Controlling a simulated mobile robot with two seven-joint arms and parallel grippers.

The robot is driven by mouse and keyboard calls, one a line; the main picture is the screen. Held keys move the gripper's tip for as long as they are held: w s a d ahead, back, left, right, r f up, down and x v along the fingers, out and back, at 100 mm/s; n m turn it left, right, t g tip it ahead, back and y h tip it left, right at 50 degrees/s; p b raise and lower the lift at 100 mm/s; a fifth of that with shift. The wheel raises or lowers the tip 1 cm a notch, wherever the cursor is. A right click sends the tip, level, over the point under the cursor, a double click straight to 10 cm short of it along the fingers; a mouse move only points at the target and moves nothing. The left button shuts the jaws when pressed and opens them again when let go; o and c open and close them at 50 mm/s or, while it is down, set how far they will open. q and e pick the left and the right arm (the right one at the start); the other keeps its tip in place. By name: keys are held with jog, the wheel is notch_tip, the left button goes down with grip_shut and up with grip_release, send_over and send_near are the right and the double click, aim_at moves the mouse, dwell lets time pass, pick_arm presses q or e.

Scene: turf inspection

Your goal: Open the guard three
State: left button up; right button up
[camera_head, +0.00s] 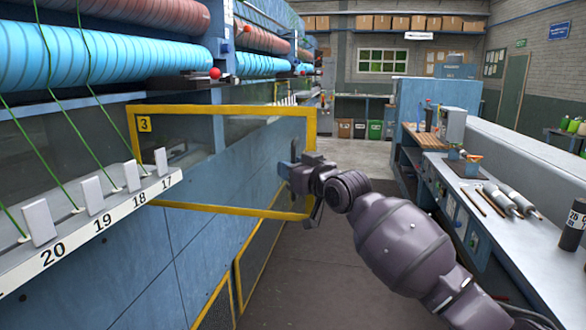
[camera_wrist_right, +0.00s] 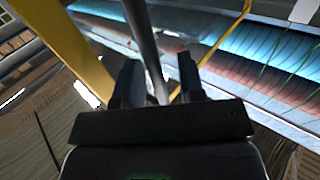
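Guard three (camera_head: 225,110) is a clear panel in a yellow frame with a yellow "3" label at its upper left. In the head view it stands out from the blue machine front at an angle, its right edge over the aisle. My right gripper (camera_head: 292,166) is at that right edge. In the right wrist view, a dark grey bar (camera_wrist_right: 142,28) passes between the fingers of my right gripper (camera_wrist_right: 160,80). A gap shows beside the bar, so the fingers are open around it. The yellow frame also shows there (camera_wrist_right: 80,45). My left gripper is out of view.
A numbered rail (camera_head: 75,238) with white tabs and green strands runs along the machine at left. Blue and red rolls (camera_head: 95,58) lie above. A workbench (camera_head: 500,230) with tools lines the right side. The aisle floor (camera_head: 345,160) between is clear.

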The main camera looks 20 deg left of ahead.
jog(key=shift+d, duration=0.1)
jog(key=b+v, duration=0.1)
jog(key=v, duration=0.9)
jog(key=shift+s+d, duration=0.25)
